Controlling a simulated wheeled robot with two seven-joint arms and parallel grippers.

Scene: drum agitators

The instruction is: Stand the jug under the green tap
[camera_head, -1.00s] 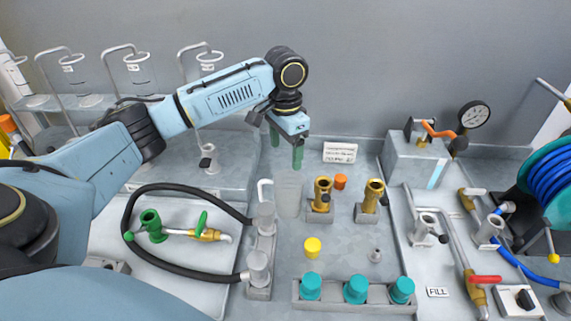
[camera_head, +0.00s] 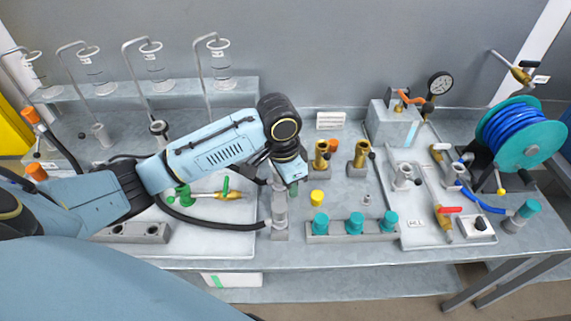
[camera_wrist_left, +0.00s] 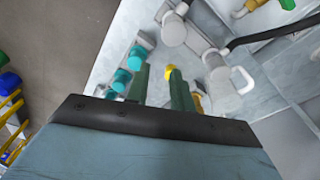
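The jug (camera_wrist_left: 222,98) is a pale, see-through vessel with a white handle, seen from above in the left wrist view. My arm hides it in the head view. The green tap (camera_head: 226,187) has a green lever and a brass body, and lies on the white board left of my gripper. It partly shows at the top of the left wrist view (camera_wrist_left: 288,4). My right gripper is out of view.
Grey cylinders (camera_head: 279,205) on a holder stand below my left gripper. A black hose (camera_head: 215,222) runs left. Brass fittings (camera_head: 320,158) and a rack of teal caps (camera_head: 354,223) stand to the right. A red-handled valve (camera_head: 447,210) and hose reel (camera_head: 525,135) are farther right.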

